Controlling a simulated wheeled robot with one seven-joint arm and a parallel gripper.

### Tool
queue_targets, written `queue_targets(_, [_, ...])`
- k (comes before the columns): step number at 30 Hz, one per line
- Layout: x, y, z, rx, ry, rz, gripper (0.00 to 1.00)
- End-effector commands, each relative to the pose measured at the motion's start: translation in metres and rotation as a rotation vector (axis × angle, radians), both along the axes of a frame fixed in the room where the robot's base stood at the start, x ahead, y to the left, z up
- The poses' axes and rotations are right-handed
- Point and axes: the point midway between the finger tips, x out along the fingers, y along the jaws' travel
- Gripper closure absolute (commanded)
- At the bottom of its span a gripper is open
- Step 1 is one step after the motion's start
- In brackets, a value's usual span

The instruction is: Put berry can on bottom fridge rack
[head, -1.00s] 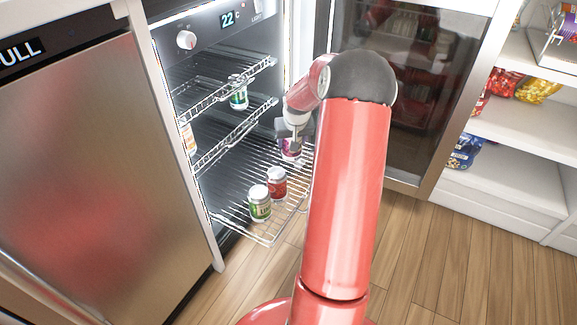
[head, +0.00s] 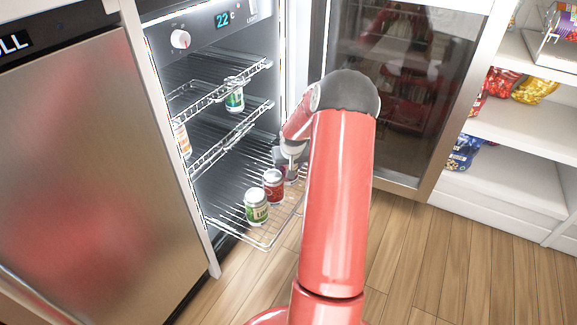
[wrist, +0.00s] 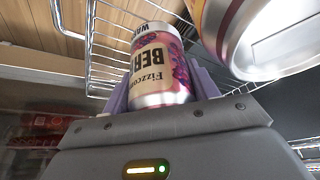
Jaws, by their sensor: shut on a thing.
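The berry can (wrist: 158,62), with purple berry print and a tan label, is between the fingers of my gripper (wrist: 160,88) in the wrist view. My gripper is shut on it. In the head view my gripper (head: 290,160) is low at the right side of the pulled-out bottom fridge rack (head: 238,228); my arm partly hides the can (head: 292,174) there. The can is beside a red can (head: 273,187) that stands on this rack. I cannot tell whether the berry can touches the wires.
A green-labelled can (head: 256,207) stands at the front of the bottom rack. Another green can (head: 234,97) is on an upper rack (head: 215,92). An orange-labelled item (head: 181,139) shows at the fridge's left. In the wrist view a silver-ended can (wrist: 262,40) is close to the berry can.

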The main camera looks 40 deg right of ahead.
Motion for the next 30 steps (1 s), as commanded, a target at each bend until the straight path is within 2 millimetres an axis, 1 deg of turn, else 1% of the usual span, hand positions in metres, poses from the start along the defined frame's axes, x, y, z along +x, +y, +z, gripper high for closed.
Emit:
queue_targets(2, [0.0, 0.0, -0.003, 0.0, -0.001, 0.0, 0.76])
queue_targets(3, [0.0, 0.0, -0.004, 0.0, 0.0, 0.0, 0.4])
queue_targets(8, [0.0, 0.0, -0.003, 0.0, 0.001, 0.0, 0.19])
queue_targets(16, [0.0, 0.0, -0.002, 0.0, 0.0, 0.0, 0.19])
queue_targets(20, [-0.002, 0.0, 0.008, -0.001, 0.0, 0.0, 0.19])
queue_targets(23, [-0.007, 0.003, 0.024, -0.003, -0.002, -0.001, 0.19])
queue_targets(30, [-0.026, 0.012, 0.073, -0.003, -0.001, -0.001, 0.19])
